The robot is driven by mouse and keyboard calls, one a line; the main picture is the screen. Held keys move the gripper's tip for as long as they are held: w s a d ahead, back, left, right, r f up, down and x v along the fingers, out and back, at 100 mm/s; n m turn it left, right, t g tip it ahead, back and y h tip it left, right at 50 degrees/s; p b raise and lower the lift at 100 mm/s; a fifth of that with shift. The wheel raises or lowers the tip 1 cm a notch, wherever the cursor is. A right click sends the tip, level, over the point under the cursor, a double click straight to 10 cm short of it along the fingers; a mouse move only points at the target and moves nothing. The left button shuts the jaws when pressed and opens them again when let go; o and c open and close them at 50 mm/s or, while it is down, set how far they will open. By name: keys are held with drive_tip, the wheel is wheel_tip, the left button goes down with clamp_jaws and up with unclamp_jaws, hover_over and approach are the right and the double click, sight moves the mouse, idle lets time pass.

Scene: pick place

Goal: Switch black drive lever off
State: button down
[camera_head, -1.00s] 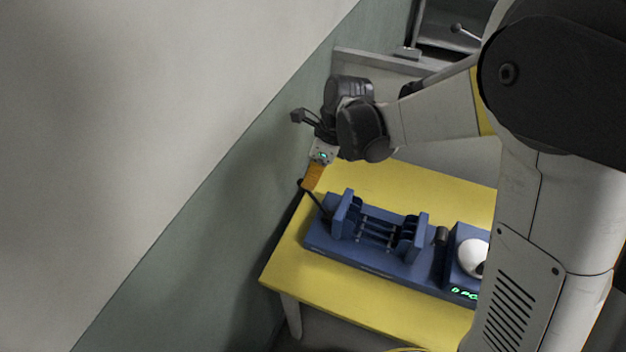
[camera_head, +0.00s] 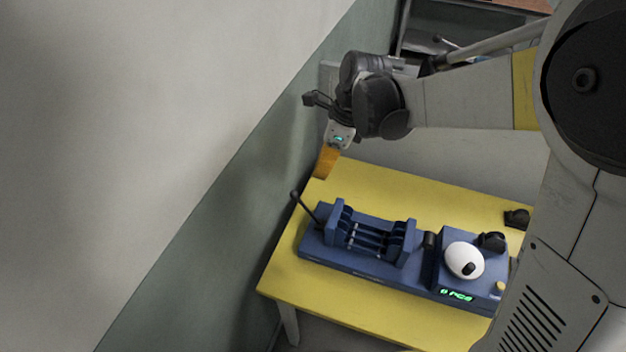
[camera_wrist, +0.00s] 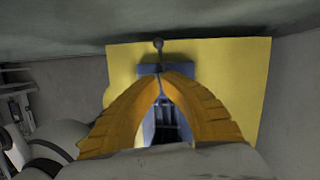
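The black drive lever (camera_head: 305,206) sticks up at the left end of the blue machine (camera_head: 348,270), tilted up and to the left. It also shows in the wrist view (camera_wrist: 158,52), its ball knob just beyond my fingertips. My gripper (camera_head: 323,176), with orange fingers, hangs above and to the right of the lever in the head view, apart from it. In the wrist view the two fingertips (camera_wrist: 161,76) meet, with nothing seen between them.
The machine stands on a yellow table (camera_head: 330,308) beside the green and grey wall (camera_head: 215,225). A white dial (camera_head: 463,260) and a green display (camera_head: 456,295) are at its right end. A small black object (camera_head: 517,218) lies at the table's back right.

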drive_tip(key=shift+p+v, duration=0.35)
drive_tip(key=shift+v, duration=1.45)
drive_tip(key=shift+a, duration=0.1)
